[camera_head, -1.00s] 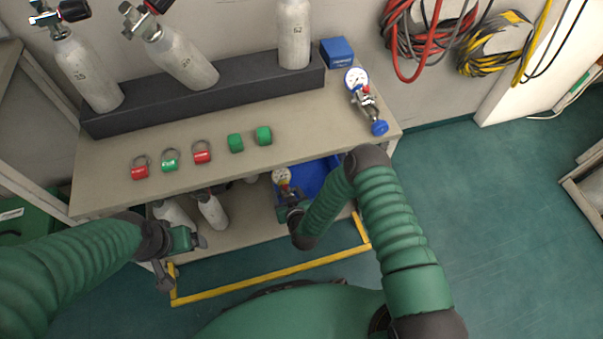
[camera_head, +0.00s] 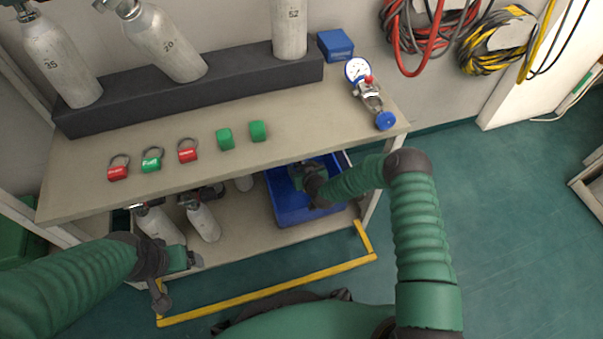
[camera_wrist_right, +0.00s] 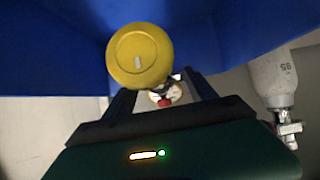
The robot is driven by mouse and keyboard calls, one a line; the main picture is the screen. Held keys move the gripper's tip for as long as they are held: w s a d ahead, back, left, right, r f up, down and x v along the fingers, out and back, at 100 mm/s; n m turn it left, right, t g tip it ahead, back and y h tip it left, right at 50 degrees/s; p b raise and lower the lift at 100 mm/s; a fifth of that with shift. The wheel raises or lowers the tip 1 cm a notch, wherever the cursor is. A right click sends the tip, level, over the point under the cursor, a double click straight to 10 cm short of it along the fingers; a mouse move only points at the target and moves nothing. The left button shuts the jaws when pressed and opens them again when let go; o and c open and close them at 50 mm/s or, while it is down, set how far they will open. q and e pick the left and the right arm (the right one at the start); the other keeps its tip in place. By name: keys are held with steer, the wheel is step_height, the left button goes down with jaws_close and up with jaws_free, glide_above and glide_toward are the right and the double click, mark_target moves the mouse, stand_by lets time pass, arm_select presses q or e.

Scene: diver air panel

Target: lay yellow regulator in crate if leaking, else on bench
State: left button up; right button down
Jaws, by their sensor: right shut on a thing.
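In the right wrist view, the yellow regulator (camera_wrist_right: 140,56) shows its round yellow knob between the fingers of my right gripper (camera_wrist_right: 163,95), which is shut on it. A white and red part shows behind the knob. In the head view my right gripper (camera_head: 296,178) reaches under the bench top into the blue crate (camera_head: 288,212), and the regulator is hidden there. Whether it touches the crate floor I cannot tell. The bench (camera_head: 220,168) is above. My left gripper (camera_head: 192,260) is low in front of the bench; its jaws are too small to judge.
A blue-knobbed regulator with a gauge (camera_head: 357,70) lies on the bench's right end. Red and green tags (camera_head: 187,153) and green blocks (camera_head: 225,139) lie along the front. Cylinders (camera_head: 290,30) stand behind, others (camera_head: 203,220) on the lower shelf. A yellow rail (camera_head: 270,291) runs below.

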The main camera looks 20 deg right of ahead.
steer(key=shift+w+f, duration=0.1)
steer(key=shift+f, duration=0.75)
steer(key=shift+r, duration=0.3)
steer(key=shift+f, duration=0.25)
arm_select(q)
steer(key=shift+f, duration=0.7)
arm_select(e)
steer(key=shift+c, duration=1.4)
jaws_free()
